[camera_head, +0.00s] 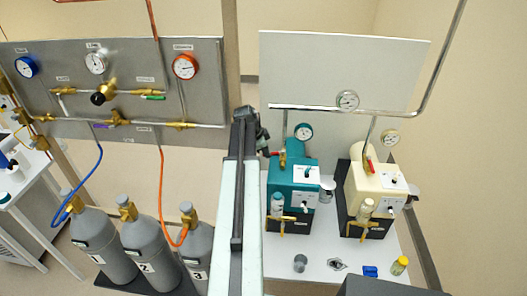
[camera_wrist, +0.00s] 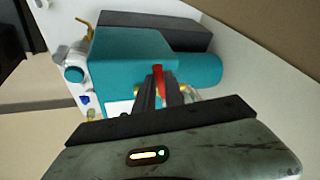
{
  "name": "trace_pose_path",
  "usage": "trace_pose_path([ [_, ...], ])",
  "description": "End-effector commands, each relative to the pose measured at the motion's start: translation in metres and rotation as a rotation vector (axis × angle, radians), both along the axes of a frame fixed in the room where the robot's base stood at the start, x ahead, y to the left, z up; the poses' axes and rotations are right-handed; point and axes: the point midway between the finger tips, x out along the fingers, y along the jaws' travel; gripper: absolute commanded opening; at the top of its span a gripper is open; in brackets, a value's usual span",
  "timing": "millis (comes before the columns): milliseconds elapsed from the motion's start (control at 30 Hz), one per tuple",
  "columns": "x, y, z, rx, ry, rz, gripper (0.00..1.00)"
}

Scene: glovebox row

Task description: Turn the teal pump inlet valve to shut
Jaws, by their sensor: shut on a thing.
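The teal pump (camera_head: 292,180) stands on the white bench at the right in the head view, and its teal body (camera_wrist: 130,55) fills the middle of the wrist view. Its red inlet valve handle (camera_wrist: 158,78) stands between the fingers of my gripper (camera_wrist: 160,98), which is shut on it. Brass fittings (camera_wrist: 183,90) show on both sides of the handle. The fingers hide the lower part of the handle, so I cannot tell the valve's exact angle. In the head view my arm stands just left of the pump, and the fingertips are not clear there.
A cream pump (camera_head: 375,190) with its own red handle (camera_head: 369,164) stands to the right. A gauge (camera_head: 303,131) and a metal pipe (camera_head: 300,108) are above the teal pump. Small items, including a yellow bottle (camera_head: 400,265), sit at the bench front. Grey cylinders (camera_head: 150,258) stand left.

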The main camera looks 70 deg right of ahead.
Motion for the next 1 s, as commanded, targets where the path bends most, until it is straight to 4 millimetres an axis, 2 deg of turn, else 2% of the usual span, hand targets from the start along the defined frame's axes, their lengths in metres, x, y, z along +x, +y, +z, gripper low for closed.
trace_pose_path([
  [333,-0.015,-0.007,0.001,-0.008,0.004,-0.018,0.00],
  [367,-0.016,-0.008,0.001,-0.008,0.004,-0.019,0.17],
  [433,-0.018,-0.008,0.001,-0.007,0.005,-0.022,0.35],
  [767,-0.019,-0.007,0.002,-0.004,0.004,-0.025,0.35],
  [867,-0.017,-0.005,0.009,-0.004,0.004,-0.024,0.35],
  [1000,-0.013,0.002,0.030,-0.005,0.003,-0.023,0.35],
])
